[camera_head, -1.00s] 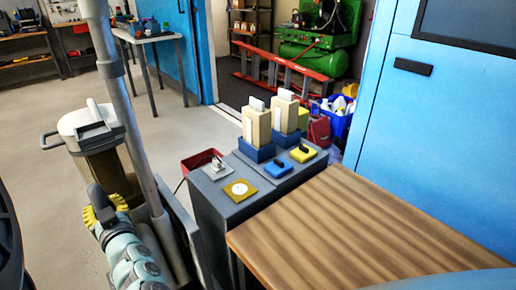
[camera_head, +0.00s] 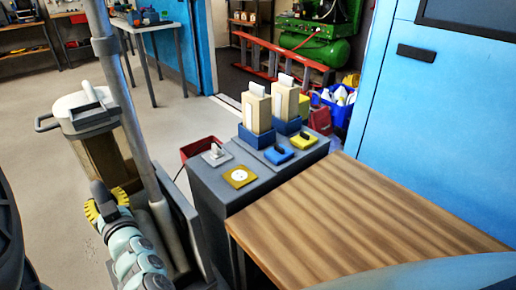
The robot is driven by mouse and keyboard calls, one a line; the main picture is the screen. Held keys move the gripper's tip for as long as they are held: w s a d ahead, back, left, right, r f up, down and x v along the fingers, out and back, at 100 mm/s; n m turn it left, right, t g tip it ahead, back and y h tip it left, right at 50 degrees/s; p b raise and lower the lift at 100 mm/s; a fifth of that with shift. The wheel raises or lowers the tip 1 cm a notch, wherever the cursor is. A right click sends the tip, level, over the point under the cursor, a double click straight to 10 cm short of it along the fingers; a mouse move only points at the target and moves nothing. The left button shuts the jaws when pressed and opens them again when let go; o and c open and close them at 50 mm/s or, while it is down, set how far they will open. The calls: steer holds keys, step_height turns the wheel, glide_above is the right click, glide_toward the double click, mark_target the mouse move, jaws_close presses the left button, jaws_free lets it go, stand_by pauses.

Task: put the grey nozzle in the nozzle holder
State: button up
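I cannot pick out the grey nozzle or the nozzle holder with certainty. A small pale grey piece (camera_head: 216,153) stands on a grey square plate at the left of the dark grey cabinet top (camera_head: 250,202). In front of it is a yellow square plate (camera_head: 229,182) with a white disc. To the right are a blue block (camera_head: 270,157) and a yellow block (camera_head: 311,144), each with a dark piece on top. Two tall cream boxes (camera_head: 257,113) stand in blue bases behind.
A wooden tabletop (camera_head: 355,220) adjoins the cabinet at the front right. A canister-like machine (camera_head: 95,125) and an upright grey pole stand at the left. A red bin (camera_head: 192,149) is behind the cabinet. A blue cabinet (camera_head: 440,130) closes off the right.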

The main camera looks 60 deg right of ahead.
steer(key=o, duration=0.5)
steer(key=v, duration=1.1)
steer(key=r+p, duration=0.3)
steer(key=s+r+p, duration=0.1)
steer(key=r+p, duration=0.1)
steer(key=shift+a, duration=0.15)
stand_by(0.3)
